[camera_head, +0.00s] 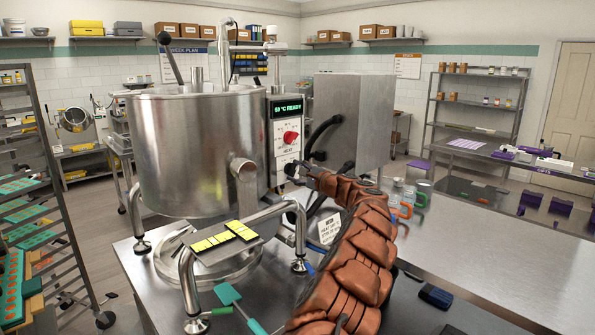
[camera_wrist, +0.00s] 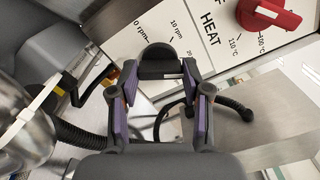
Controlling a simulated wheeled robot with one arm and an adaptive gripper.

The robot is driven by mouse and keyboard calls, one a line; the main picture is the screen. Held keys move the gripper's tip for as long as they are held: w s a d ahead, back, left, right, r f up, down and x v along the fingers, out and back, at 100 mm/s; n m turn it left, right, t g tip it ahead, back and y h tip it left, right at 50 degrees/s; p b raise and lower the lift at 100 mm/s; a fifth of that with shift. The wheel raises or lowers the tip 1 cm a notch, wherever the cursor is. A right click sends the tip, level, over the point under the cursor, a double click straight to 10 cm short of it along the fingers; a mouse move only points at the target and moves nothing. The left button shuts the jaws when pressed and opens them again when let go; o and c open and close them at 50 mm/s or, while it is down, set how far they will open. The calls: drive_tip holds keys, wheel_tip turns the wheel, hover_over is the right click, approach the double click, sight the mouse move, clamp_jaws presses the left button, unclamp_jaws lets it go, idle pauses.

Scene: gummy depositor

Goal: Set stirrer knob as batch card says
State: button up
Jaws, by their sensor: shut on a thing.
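The stirrer knob (camera_wrist: 160,60) is black and sits on the white panel in the wrist view, below rpm marks; 0 rpm, 10 rpm and part of a 20 are readable. My gripper (camera_wrist: 160,72) is shut on this knob, one finger on each side. The knob's pointer direction cannot be told. In the head view my gripper (camera_head: 303,172) is at the lower panel, and the arm hides part of it. A small white card (camera_head: 330,228) with print stands behind my arm; its words are too small to read surely.
The red heat knob (camera_head: 290,137) is above, close to my gripper; it also shows in the wrist view (camera_wrist: 268,14). A steel kettle (camera_head: 200,150) stands left. Black hoses (camera_wrist: 88,135) run near the fingers. Coloured-handled cups (camera_head: 407,200) stand right of my arm.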

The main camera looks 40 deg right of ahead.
drive_tip(key=shift+d, duration=0.1)
idle(0.3)
drive_tip(key=o, duration=1.2)
drive_tip(key=shift+c, duration=0.2)
drive_tip(key=shift+s, duration=0.1)
drive_tip(key=s, duration=1.2)
drive_tip(key=shift+a, duration=0.2)
